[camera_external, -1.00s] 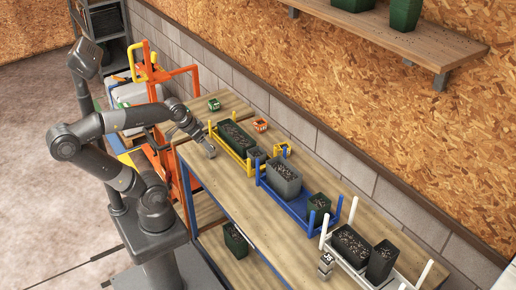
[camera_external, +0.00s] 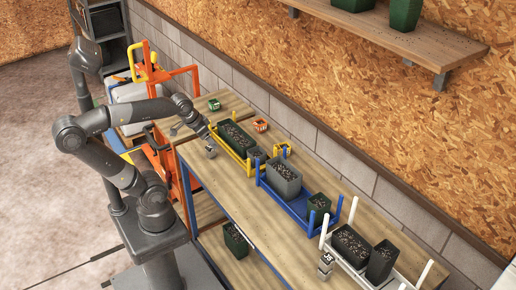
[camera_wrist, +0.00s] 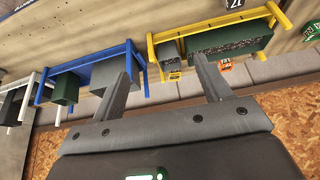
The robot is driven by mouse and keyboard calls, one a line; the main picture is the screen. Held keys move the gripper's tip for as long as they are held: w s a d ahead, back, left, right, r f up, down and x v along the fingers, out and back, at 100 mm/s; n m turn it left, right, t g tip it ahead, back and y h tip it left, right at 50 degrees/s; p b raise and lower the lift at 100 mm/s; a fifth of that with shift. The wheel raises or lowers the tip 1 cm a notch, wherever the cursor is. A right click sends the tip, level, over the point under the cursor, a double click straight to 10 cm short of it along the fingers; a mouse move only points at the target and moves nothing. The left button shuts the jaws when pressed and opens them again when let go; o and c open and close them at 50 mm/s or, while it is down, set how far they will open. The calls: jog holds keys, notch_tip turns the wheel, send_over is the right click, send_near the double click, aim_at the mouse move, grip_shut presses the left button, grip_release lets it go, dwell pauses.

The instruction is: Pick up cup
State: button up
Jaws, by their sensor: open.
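My gripper (camera_external: 211,153) is above the workbench, left of the yellow tray. In the wrist view my gripper (camera_wrist: 166,84) is open, with nothing between its fingers.
The yellow tray also holds a long green planter (camera_external: 235,138); the blue tray holds a grey planter (camera_external: 284,178). A white tray (camera_external: 345,262) with dark pots stands at the right. Small orange (camera_external: 261,125) and green (camera_external: 214,104) boxes lie near the wall.

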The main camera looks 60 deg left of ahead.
jog(key=w+f+m+g, duration=0.1)
jog(key=w+f+g, duration=0.1)
jog(key=w, duration=1.3)
jog(key=w+f+m+g, duration=0.1)
jog(key=w+f+g, duration=0.1)
jog(key=w, duration=1.4)
jog(key=w+f+g, duration=0.1)
jog(key=w+f, duration=0.6)
jog(key=f, duration=1.1)
jog(key=shift+s+d+f, duration=0.1)
jog(key=shift+d+f, duration=0.1)
jog(key=shift+d, duration=0.1)
jog(key=shift+c, duration=0.4)
jog(key=c, duration=1)
jog(key=shift+r, duration=0.1)
